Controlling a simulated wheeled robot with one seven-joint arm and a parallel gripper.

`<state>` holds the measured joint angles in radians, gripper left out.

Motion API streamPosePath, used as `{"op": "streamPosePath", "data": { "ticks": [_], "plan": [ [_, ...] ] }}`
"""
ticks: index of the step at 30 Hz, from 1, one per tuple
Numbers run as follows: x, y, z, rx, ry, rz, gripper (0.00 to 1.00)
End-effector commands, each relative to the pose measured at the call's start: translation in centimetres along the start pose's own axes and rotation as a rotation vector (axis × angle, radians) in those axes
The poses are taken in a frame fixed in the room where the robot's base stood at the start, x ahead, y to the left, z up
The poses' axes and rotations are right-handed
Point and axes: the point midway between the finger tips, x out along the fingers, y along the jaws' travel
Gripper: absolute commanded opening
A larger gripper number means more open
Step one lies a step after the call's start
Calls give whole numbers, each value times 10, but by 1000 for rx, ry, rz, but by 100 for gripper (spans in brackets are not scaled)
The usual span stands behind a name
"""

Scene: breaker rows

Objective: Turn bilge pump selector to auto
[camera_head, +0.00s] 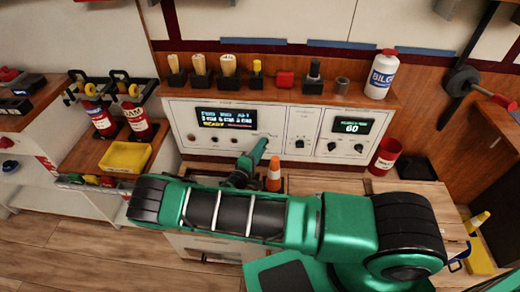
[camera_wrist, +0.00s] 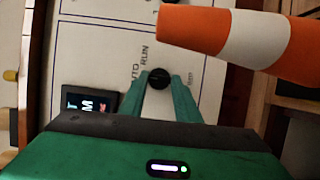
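In the wrist view a round black selector knob (camera_wrist: 158,78) sits on the white panel. Beside it I read "RUN" and a partly covered word ending in "UTO"; smaller lettering to its right is unreadable. Its pointer direction is too dark to tell. My gripper (camera_wrist: 159,88) has one green finger on each side of the knob, tips apart; I cannot tell whether they touch it. In the head view my gripper (camera_head: 263,143) is at the lower middle of the white console (camera_head: 275,107), hiding the knob.
An orange and white cone (camera_head: 274,174) stands close beside my gripper and fills the upper right of the wrist view. The console has a left screen (camera_head: 226,117), a right screen reading 60 (camera_head: 352,126) and other knobs. A red can (camera_head: 385,157) stands to the right.

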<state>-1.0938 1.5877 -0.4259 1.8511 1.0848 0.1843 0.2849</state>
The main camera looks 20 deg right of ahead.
Motion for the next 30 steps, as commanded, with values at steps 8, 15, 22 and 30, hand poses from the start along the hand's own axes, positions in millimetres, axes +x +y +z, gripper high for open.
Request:
{"op": "streamPosePath", "data": {
  "ticks": [8,15,22,30],
  "plan": [
    [0,-1,1,-3,-2,-2,47],
    [-10,-1,0,-2,1,-2,47],
    [-50,-2,-1,-3,2,-2,47],
    [-94,-2,0,-3,0,-3,47]
  ]
}}
